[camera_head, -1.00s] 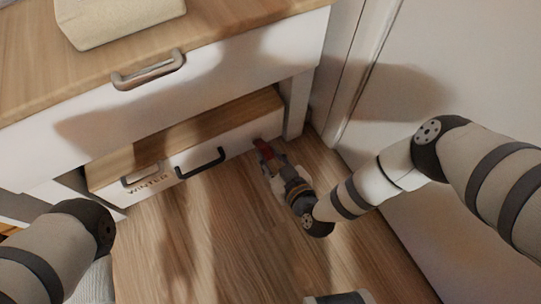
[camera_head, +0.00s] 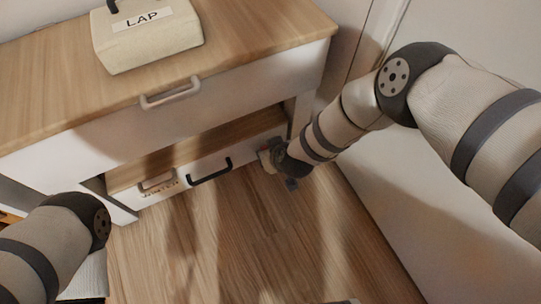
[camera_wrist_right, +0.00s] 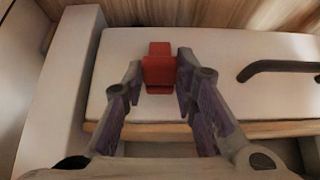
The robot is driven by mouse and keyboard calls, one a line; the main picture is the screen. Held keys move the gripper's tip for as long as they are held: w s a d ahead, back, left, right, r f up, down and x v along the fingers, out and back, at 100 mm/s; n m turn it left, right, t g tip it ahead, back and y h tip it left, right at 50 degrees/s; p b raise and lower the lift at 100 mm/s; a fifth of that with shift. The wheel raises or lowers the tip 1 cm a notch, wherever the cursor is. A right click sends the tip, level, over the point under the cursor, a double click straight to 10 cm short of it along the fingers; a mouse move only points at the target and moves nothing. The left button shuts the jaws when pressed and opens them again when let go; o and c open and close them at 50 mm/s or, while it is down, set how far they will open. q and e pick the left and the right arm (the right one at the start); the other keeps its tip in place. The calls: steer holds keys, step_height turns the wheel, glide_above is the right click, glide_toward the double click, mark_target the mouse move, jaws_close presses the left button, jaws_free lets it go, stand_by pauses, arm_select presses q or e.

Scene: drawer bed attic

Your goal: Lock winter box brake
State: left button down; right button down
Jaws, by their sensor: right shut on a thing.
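The winter box (camera_head: 240,157) is a low white-fronted box with a wooden top, under the cabinet in the head view. My right gripper (camera_head: 266,160) is low at the right end of that front. In the right wrist view, my right gripper (camera_wrist_right: 160,78) is shut on the red brake tab (camera_wrist_right: 159,68), which sits between its fingertips against the white front. The tab is mostly hidden in the head view. My left arm shows at the lower left, but its gripper is out of view.
The cabinet has a white drawer with a handle (camera_head: 170,93) above the box. A cream box labelled "LAP" (camera_head: 148,38) sits on the wooden top. A white wall (camera_head: 395,195) stands close on the right. The wooden floor (camera_head: 230,245) in front is clear.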

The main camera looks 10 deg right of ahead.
steer(key=shift+w+r+g, duration=0.1)
steer(key=shift+w+g, duration=0.1)
steer(key=shift+g, duration=0.1)
steer(key=c, duration=1.3)
jaws_free()
steer(key=v, duration=1.2)
steer(key=shift+a, duration=0.15)
